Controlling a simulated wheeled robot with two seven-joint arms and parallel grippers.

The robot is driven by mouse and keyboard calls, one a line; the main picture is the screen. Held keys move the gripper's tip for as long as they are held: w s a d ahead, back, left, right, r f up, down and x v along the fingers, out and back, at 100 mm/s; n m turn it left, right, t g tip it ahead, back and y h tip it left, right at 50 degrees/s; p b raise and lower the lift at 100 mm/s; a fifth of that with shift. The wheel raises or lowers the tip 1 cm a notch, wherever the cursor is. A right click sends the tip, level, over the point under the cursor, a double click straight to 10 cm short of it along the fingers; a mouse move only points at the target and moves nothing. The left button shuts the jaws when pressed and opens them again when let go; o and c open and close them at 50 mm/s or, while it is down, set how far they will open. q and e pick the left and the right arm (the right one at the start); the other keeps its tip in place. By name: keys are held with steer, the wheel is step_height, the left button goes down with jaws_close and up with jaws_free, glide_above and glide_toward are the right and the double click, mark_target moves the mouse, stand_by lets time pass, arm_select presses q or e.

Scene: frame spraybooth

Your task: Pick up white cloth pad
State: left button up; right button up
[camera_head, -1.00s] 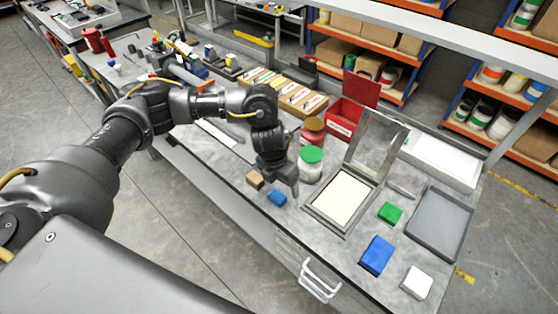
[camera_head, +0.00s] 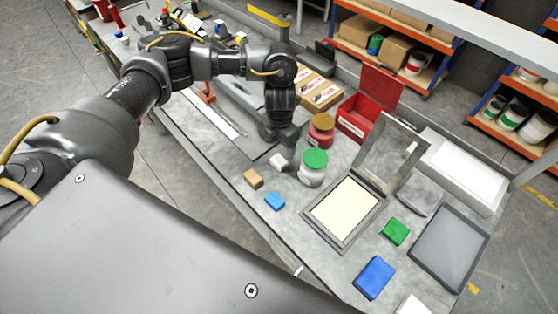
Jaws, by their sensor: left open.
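A small white pad-like block (camera_head: 278,161) lies on the grey workbench, just below my left gripper in the picture. A larger white block (camera_head: 412,305) is at the bottom right, cut off by the picture edge. I cannot tell for certain which is the cloth pad. My left gripper (camera_head: 281,140) points down above the bench, left of the green-lidded jar (camera_head: 314,164). It is open and appears to hold nothing; its fingertips are hard to make out. My right gripper is not in view.
A brown block (camera_head: 253,178) and a small blue block (camera_head: 275,201) lie near the front edge. A framed screen (camera_head: 343,208) with a raised lid, a green block (camera_head: 396,231), a larger blue block (camera_head: 374,278) and a grey tray (camera_head: 449,250) stand rightward. A red-bodied jar (camera_head: 321,131) stands behind.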

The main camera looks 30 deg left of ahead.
mark_target(279, 160)
arm_select(q)
steer(key=shift+w+f, duration=0.2)
steer(key=shift+f, duration=1.05)
steer(key=shift+s+f+p, duration=0.15)
steer(key=shift+p, duration=0.25)
steer(key=f+p, duration=0.2)
steer(key=f, duration=0.2)
steer(key=shift+a+f, duration=0.2)
steer(key=shift+f, duration=0.25)
steer(key=c, duration=1)
steer(key=shift+c, duration=0.2)
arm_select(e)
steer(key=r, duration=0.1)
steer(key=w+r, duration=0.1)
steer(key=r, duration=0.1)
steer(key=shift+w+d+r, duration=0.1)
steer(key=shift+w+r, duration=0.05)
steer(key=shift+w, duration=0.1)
arm_select(q)
steer(key=shift+r, duration=0.15)
